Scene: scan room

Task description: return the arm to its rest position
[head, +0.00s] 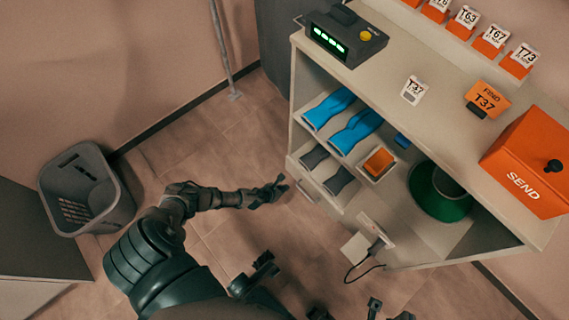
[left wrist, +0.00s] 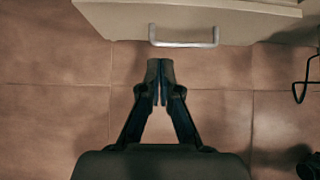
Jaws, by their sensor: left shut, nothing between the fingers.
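My left arm reaches in from the lower left of the head view. Its gripper (head: 274,190) is over the tiled floor, just left of the shelf unit's front. In the left wrist view the gripper (left wrist: 160,95) is shut and empty, its two fingertips together. A drawer with a metal handle (left wrist: 184,37) lies just beyond the fingertips, with a gap of floor showing between.
The shelf unit (head: 440,110) holds blue and grey items, an orange block (head: 379,161) and a green round thing (head: 424,192). A grey basket (head: 85,190) stands at left.

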